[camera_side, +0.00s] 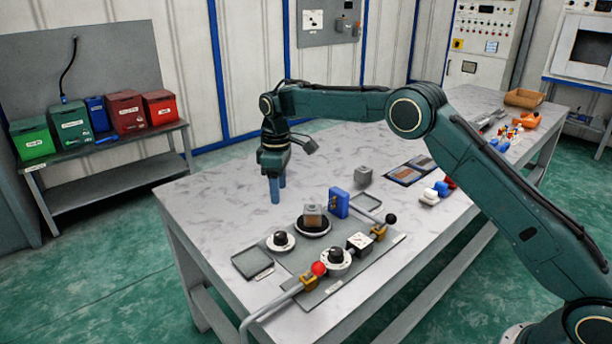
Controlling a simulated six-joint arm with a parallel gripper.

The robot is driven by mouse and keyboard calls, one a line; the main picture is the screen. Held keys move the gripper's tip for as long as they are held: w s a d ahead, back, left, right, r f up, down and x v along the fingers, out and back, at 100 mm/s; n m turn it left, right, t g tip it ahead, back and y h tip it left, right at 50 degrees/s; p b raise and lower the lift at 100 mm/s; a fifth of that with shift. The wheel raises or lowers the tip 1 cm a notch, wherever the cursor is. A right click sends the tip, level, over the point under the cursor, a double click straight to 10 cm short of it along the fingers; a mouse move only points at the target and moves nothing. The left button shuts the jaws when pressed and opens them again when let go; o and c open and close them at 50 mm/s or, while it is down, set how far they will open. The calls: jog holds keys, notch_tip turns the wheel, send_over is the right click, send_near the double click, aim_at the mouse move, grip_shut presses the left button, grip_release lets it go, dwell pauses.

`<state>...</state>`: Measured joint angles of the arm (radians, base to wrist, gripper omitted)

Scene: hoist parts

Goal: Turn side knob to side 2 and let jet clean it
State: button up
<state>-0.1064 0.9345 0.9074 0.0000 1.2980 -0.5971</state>
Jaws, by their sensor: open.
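My gripper (277,190) points down with its blue fingers a little above the table, to the left of the fixture plate, and holds nothing. A brown-grey block (312,214) sits on a round black turntable (313,231). In front of it are two white dials with black knobs, a left dial (281,241) and a right dial (337,259). I cannot tell which is the side knob, and their markings are too small to read. A red ball (318,268) sits beside the right dial at a grey pipe (284,298). A blue block (338,203) stands behind the turntable. No jet spray shows.
A black-topped lever (390,219) rises at the plate's right. A small white gauge box (359,243) stands beside it. A dark square tray (252,262) lies at the left and a grey block (363,176) behind. The table's left back area is clear.

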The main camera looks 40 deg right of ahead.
aim_at(281, 234)
jog(key=shift+f, duration=0.25)
notch_tip(281, 234, down, 14)
jog(key=shift+r, duration=0.2)
dwell(0.6)
jog(key=c, duration=1)
